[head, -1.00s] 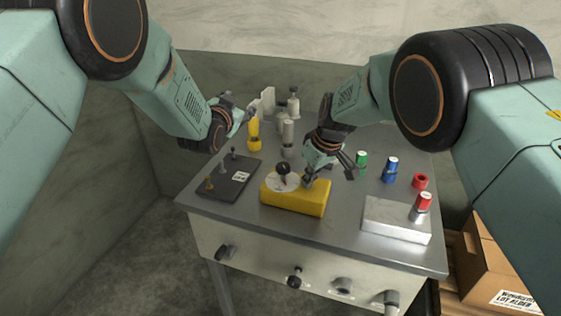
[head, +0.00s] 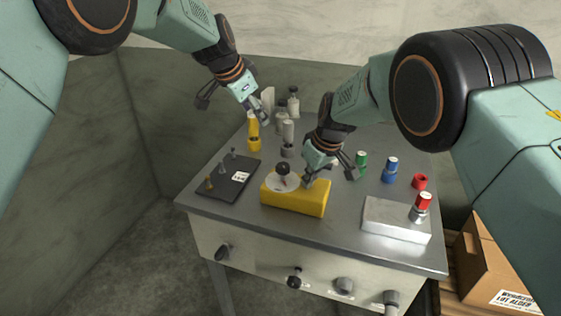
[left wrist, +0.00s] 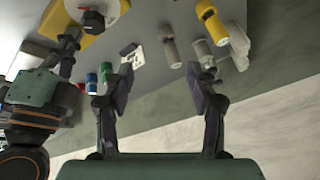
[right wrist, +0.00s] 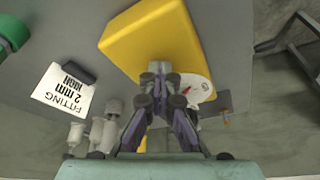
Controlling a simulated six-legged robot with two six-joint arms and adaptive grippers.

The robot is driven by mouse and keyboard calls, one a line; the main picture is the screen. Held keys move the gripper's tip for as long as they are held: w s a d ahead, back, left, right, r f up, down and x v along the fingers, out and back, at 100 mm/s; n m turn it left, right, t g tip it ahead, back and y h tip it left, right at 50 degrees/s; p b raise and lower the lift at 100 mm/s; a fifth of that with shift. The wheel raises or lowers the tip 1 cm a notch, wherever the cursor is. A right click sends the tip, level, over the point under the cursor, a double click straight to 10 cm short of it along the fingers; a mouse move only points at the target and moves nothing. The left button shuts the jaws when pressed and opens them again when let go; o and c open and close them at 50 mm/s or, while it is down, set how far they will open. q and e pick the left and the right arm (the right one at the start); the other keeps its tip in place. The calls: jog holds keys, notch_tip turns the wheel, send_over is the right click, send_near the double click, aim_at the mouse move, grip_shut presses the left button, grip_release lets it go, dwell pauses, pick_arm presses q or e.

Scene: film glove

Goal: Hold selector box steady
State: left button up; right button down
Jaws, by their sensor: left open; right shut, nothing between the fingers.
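The yellow selector box (head: 296,200) lies on the metal table, with a white dial (head: 273,183) and a dark knob (head: 282,168) on top. It also shows in the right wrist view (right wrist: 150,38) and at the top of the left wrist view (left wrist: 57,18). My right gripper (head: 308,181) is shut and empty, its fingertips at the box's back edge; the right wrist view shows them together (right wrist: 160,68) against the yellow side. Whether they press on it I cannot tell. My left gripper (left wrist: 160,78) is open and empty, raised above the table's back left, apart from the box.
A dark plate (head: 228,182) with small pegs lies left of the box. A yellow bottle (head: 253,135) and grey fittings (head: 288,140) stand behind. Green (head: 361,160), blue (head: 390,170) and red (head: 420,181) parts stand right, near a pale block (head: 396,222). A cardboard box (head: 490,265) stands beside the table.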

aim_at(283, 166)
pick_arm(q)
jog(key=s+d+m+g+h, duration=0.1)
jog(key=s+d+m+g, duration=0.25)
jog(key=s, duration=0.25)
jog(key=x, duration=1.2)
jog(key=shift+s+a+f, duration=0.25)
jog(key=shift+a+f, duration=0.05)
jog(key=shift+f, duration=0.05)
jog(key=shift+c, duration=0.4)
jog(key=c, duration=1.1)
